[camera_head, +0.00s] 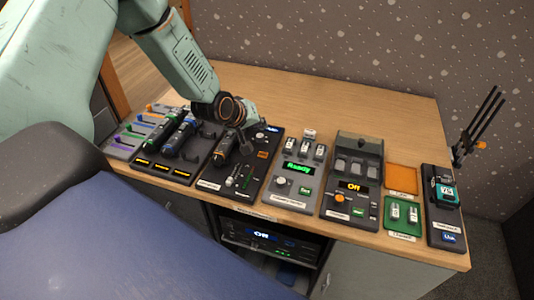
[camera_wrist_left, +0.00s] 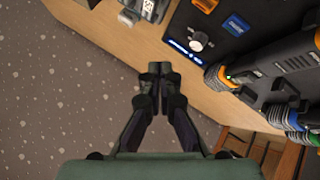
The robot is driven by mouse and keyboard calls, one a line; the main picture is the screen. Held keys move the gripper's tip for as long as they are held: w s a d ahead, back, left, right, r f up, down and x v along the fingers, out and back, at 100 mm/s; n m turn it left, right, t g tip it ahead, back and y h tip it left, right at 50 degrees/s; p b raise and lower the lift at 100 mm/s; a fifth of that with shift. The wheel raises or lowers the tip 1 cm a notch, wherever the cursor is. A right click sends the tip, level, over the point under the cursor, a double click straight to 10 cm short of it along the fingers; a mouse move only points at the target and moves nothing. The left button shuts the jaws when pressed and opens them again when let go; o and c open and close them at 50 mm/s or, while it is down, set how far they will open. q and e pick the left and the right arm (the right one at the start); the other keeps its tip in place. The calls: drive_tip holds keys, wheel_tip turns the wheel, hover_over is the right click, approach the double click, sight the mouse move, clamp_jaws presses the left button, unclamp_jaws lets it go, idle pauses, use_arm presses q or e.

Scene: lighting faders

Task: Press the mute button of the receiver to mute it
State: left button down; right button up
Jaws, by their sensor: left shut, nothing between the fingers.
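I cannot tell for certain which device is the receiver, and no mute label is readable. A black control panel (camera_head: 240,180) with a small fader, an orange button (camera_head: 263,154) and a lit blue strip (camera_head: 272,128) stands left of centre. In the left wrist view my shut fingers (camera_wrist_left: 155,75) are in the middle, and the panel's white knob (camera_wrist_left: 200,42) and blue button (camera_wrist_left: 237,25) show at upper right. My right gripper is not in view.
Microphones (camera_head: 180,138) stand in a charger at left. A "Ready" unit (camera_head: 298,168), an "Off" unit (camera_head: 353,185), trays (camera_head: 402,178) and a black unit with a teal display (camera_head: 446,192) stand to the right. A rack unit (camera_head: 262,236) is below.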

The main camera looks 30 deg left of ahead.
use_arm(q)
drive_tip(key=b, duration=0.7)
hover_over(261, 156)
wheel_tip(261, 156, down, 8)
drive_tip(key=shift+r, duration=0.15)
drive_tip(key=shift+a+f+b, duration=0.1)
drive_tip(key=shift+f+b, duration=0.2)
drive_tip(key=shift+f, duration=0.25)
drive_tip(key=shift+w, duration=0.1)
idle(0.5)
